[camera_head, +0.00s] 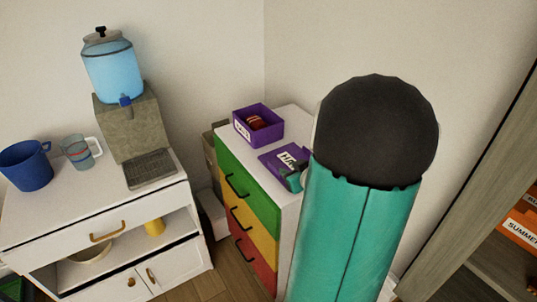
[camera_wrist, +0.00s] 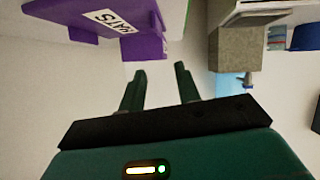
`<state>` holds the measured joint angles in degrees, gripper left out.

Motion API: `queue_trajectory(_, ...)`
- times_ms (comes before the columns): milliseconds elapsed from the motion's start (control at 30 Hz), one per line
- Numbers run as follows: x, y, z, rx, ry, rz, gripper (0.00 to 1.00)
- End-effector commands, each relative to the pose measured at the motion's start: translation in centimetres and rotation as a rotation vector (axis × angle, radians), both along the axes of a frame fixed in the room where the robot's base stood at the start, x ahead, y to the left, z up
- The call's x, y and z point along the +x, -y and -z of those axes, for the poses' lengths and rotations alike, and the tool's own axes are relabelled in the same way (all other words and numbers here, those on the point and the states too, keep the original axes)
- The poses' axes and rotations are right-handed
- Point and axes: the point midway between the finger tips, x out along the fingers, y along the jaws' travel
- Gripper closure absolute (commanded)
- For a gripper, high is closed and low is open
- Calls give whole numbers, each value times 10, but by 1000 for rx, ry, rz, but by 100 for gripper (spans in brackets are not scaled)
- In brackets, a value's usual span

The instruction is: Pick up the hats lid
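The purple hats lid (camera_head: 270,158), with a white label, lies on top of the colourful drawer cabinet in the head view, partly hidden by my arm. In the wrist view, which looks turned over, the purple lid (camera_wrist: 75,20) with its HATS label is at upper left. An open purple box (camera_head: 270,136) with something red inside stands behind the lid. My gripper (camera_wrist: 160,70) is open, with nothing between its fingers, close to the lid's edge. In the head view, part of my gripper (camera_head: 295,180) shows beside the lid's right end.
The cabinet (camera_head: 247,200) has green, yellow and red drawers. On the left, a white counter (camera_head: 95,206) holds a water dispenser (camera_head: 112,72), a blue mug (camera_head: 27,168) and a clear mug (camera_head: 80,152). Shelving with an orange SUMMER box (camera_head: 520,228) stands at right.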

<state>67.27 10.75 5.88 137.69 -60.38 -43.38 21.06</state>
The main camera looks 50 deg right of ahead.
Motion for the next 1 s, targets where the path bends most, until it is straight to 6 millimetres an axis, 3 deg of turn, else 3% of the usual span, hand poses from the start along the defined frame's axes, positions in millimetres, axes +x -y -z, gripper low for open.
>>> queue_trajectory(100,-23,9,19,68,74,-30,67)
queue_trajectory(267,-32,11,26,107,126,-57,67)
queue_trajectory(700,33,27,51,108,129,-61,67)
queue_trajectory(1000,58,32,62,110,129,-59,67)
